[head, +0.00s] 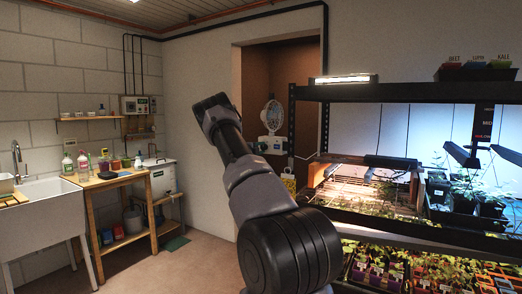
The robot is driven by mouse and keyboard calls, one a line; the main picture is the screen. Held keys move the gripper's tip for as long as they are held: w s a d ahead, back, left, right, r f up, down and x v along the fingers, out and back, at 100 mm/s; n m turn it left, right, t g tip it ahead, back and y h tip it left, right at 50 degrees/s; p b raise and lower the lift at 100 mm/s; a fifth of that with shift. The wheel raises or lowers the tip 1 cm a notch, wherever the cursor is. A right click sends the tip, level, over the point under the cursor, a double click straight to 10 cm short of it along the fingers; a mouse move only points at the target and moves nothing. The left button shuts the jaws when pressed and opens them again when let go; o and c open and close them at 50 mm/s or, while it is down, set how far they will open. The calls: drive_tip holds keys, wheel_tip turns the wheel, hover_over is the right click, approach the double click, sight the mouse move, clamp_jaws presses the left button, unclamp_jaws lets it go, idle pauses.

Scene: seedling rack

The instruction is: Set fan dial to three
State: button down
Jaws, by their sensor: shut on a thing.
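A white round fan (271,114) stands in the brown-walled niche at the back, in the head view. Its pale base (273,146) has a small dark round spot on its front, too small to tell whether it is the dial or where it points. My own grey and black arm rises from the bottom middle and passes just left of the fan. Its links hide part of the niche and the wall by the fan base. I cannot make out my gripper's fingers; they seem hidden behind the arm.
A seedling rack (425,92) with lit shelves and several plant trays fills the right side. A yellow patterned thing (289,183) stands below the fan. A sink (45,220) and wooden bench (110,180) line the left wall.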

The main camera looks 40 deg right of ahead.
drive_tip(key=m, duration=1.2)
drive_tip(key=shift+s+f, duration=0.1)
idle(0.4)
drive_tip(key=shift+c, duration=2.2)
unclamp_jaws()
drive_tip(key=v, duration=1)
drive_tip(key=shift+s+a, duration=0.15)
drive_tip(key=shift+a, duration=0.2)
